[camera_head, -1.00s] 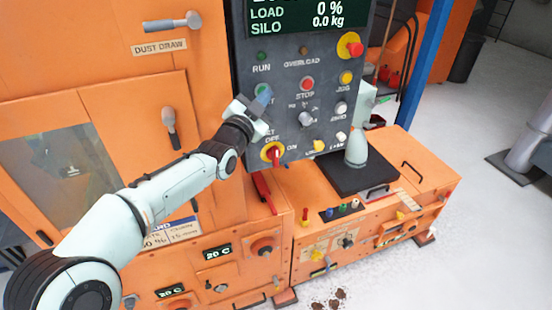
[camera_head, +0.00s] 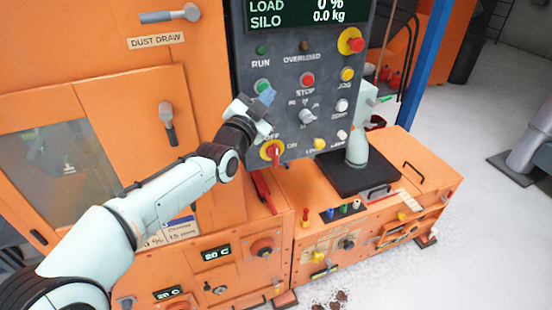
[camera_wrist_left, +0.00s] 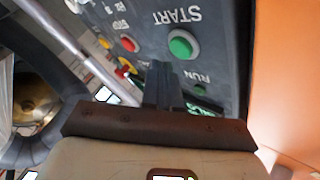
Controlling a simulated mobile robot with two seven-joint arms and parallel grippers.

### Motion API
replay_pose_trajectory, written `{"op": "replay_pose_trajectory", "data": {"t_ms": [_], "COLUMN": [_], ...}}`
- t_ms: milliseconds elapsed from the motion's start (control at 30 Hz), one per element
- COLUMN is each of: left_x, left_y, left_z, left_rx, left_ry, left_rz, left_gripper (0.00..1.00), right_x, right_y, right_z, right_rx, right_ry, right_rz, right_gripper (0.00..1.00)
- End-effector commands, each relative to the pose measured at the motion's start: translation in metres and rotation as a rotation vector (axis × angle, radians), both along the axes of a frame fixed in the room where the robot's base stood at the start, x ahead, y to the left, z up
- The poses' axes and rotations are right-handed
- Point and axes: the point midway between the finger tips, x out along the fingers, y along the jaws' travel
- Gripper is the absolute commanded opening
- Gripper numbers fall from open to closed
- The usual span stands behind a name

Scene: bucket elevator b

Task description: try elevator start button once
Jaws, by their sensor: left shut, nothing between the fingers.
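The green START button (camera_head: 263,86) sits on the dark grey control panel, under the RUN lamp (camera_head: 262,50). In the left wrist view the button (camera_wrist_left: 183,43) is fully visible beside the word START, and the RUN lamp (camera_wrist_left: 199,90) looks dark green. My left gripper (camera_head: 266,98) is shut and empty, just below and right of the button in the head view. It covers the START label there. Its fingertips (camera_wrist_left: 161,72) appear apart from the button in the wrist view. My right gripper is not in view.
The red STOP button (camera_head: 307,80) is right of START, with a selector knob (camera_head: 306,116) below it. A red emergency stop (camera_head: 351,41) is at upper right. A red-and-yellow switch (camera_head: 273,151) lies just below my gripper. The display (camera_head: 305,12) reads SILO 0.0 kg.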

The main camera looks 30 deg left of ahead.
Motion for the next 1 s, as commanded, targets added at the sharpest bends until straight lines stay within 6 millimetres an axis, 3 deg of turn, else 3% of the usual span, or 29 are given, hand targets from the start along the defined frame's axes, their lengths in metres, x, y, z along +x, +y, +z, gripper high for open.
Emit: {"op": "replay_pose_trajectory", "data": {"t_ms": [167,467,1000], "left_x": [-0.013,-0.029,-0.030], "left_y": [-0.015,-0.034,-0.036], "left_z": [-0.003,-0.001,-0.001], "left_rx": [0.001,0.001,0.000], "left_ry": [0.000,0.000,0.001], "left_rz": [-0.003,-0.002,-0.002], "left_gripper": [0.00,0.00,0.00], "right_x": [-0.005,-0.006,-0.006], "right_y": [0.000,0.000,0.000], "right_z": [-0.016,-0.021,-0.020], "right_rx": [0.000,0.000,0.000], "right_ry": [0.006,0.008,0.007], "right_rz": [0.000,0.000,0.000], "right_gripper": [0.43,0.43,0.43]}}
